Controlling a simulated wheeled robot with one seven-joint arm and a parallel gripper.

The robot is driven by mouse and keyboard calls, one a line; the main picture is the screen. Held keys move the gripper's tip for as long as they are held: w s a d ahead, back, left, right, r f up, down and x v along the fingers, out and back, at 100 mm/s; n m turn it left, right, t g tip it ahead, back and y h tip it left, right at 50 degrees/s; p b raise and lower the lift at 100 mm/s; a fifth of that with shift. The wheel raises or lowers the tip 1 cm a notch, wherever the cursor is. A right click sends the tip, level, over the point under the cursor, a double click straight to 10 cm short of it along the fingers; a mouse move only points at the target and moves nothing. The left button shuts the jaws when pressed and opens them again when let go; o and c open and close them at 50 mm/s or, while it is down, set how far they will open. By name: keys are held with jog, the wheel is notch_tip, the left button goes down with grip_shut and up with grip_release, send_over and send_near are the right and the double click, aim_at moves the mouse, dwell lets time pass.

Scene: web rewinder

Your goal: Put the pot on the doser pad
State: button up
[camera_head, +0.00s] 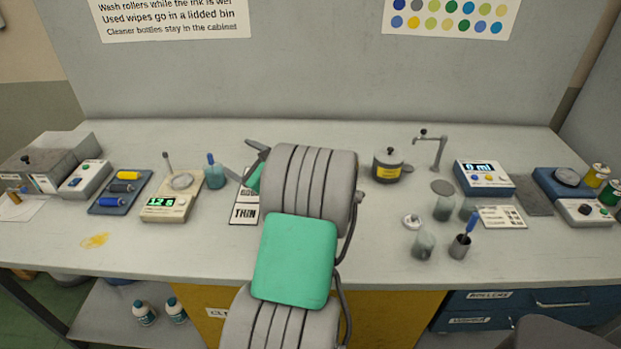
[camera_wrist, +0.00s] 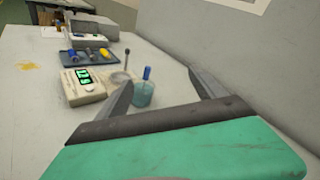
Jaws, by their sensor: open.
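A small glass pot (camera_head: 215,180) of bluish liquid, with a blue-topped tool standing in it, is on the bench left of my arm. It also shows in the wrist view (camera_wrist: 144,95), beyond and between the fingers, apart from them. My gripper (camera_head: 239,161) is open and empty just right of that pot; its spread fingers also show in the wrist view (camera_wrist: 160,82). A grey round pad (camera_head: 443,187) lies below the tap (camera_head: 437,150), beside the blue doser box (camera_head: 484,177) reading 0 ml. Other glass pots (camera_head: 444,209) stand in front of the pad.
A scale (camera_head: 160,207) with a lit display stands left of the pot, with a tray of coloured rollers (camera_head: 110,203) beyond it. A dark lidded pot (camera_head: 388,165) and a dark cup (camera_head: 460,247) stand right of my arm. My arm hides the bench middle.

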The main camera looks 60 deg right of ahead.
jog(key=s+d+f+n+g+h, duration=0.1)
jog(key=s+d+n+g, duration=0.25)
jog(key=d+n, duration=0.25)
jog(key=s+d+n+g, duration=0.2)
jog(key=d+n+g, duration=0.2)
jog(key=d+n, duration=0.25)
jog(key=s+f+n+g, duration=0.1)
jog(key=s+f+n, duration=0.1)
jog(key=s+n, duration=0.1)
jog(key=s+a+f+n+g+y, duration=0.1)
jog(key=s+f+n+g, duration=0.1)
jog(key=n, duration=0.3)
jog(key=s+f+n+g+y, duration=0.1)
jog(key=s+f+n+g, duration=0.1)
jog(key=s+n, duration=0.2)
jog(key=shift+s+a+f, duration=0.2)
jog(key=shift+s+a, duration=0.15)
jog(key=shift+s, duration=0.25)
jog(key=p+x, duration=0.1)
jog(key=x, duration=0.6)
jog(key=shift+s+d, duration=0.1)
jog(key=shift+s, duration=0.05)
jog(key=c, duration=1.5)
grip_shut()
jog(key=shift+r, duration=0.15)
